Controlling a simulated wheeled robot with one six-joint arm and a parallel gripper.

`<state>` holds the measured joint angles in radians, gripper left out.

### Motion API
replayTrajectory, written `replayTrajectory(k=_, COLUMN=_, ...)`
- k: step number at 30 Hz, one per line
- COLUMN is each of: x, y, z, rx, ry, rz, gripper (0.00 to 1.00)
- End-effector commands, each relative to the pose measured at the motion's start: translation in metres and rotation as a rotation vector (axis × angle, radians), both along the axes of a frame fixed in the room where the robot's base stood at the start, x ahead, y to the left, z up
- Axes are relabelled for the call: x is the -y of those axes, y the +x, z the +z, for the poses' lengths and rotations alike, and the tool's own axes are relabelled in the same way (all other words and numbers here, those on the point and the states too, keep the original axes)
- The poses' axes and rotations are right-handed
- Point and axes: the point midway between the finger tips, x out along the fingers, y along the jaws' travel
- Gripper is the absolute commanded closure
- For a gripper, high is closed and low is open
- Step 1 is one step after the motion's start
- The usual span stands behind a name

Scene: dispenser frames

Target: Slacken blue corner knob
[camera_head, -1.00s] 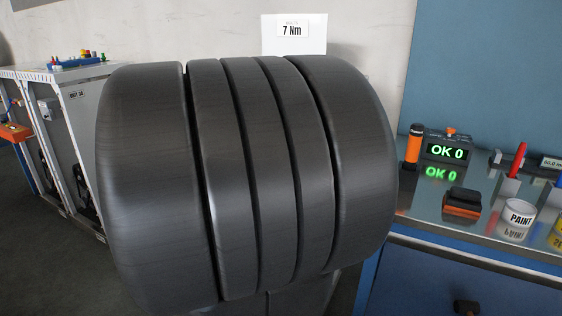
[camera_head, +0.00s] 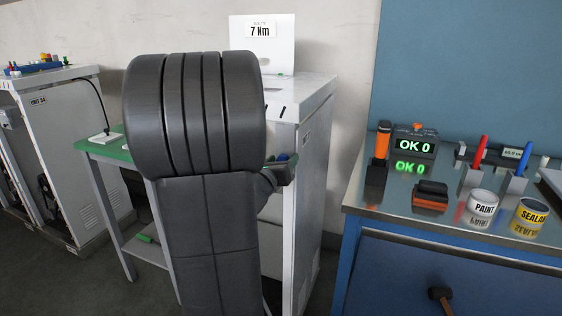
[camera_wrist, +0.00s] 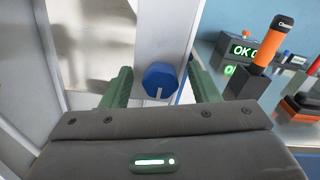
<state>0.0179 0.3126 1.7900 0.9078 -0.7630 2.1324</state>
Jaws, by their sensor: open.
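The blue corner knob (camera_wrist: 159,81) shows in the wrist view, a faceted blue cap with a pale line on its face. It sits on a light grey upright post (camera_wrist: 165,35) of a frame. My gripper (camera_wrist: 160,86) is open, with one green finger to the left of the knob and one to the right. Gaps show between the knob and both fingers. In the head view my arm covers much of the frame's front, and the knob cannot be made out clearly there.
A white cabinet (camera_head: 312,120) with a "7 Nm" sign (camera_head: 260,30) stands behind my arm. A green-topped table (camera_head: 110,150) is at left. At right, a blue bench (camera_head: 450,275) holds an "OK 0" display (camera_head: 414,145), an orange-black tool (camera_head: 381,150) and paint cans (camera_head: 482,208).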

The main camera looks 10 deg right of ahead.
Motion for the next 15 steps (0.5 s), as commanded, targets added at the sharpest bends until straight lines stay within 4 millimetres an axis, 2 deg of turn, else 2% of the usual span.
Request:
replayTrajectory(k=5, x=-0.0001, y=-0.0002, z=0.0, rx=0.0, ry=0.0, rz=0.0, gripper=0.47)
replayTrajectory(k=11, x=-0.0001, y=-0.0003, z=0.0, rx=0.0, ry=0.0, rz=0.0, gripper=0.86)
replayTrajectory(k=12, x=-0.0001, y=-0.0004, z=0.0, rx=0.0, ry=0.0, rz=0.0, gripper=0.9)
replayTrajectory(k=15, x=-0.0002, y=-0.0003, z=-0.0001, rx=-0.001, ry=-0.002, rz=0.0, gripper=0.89)
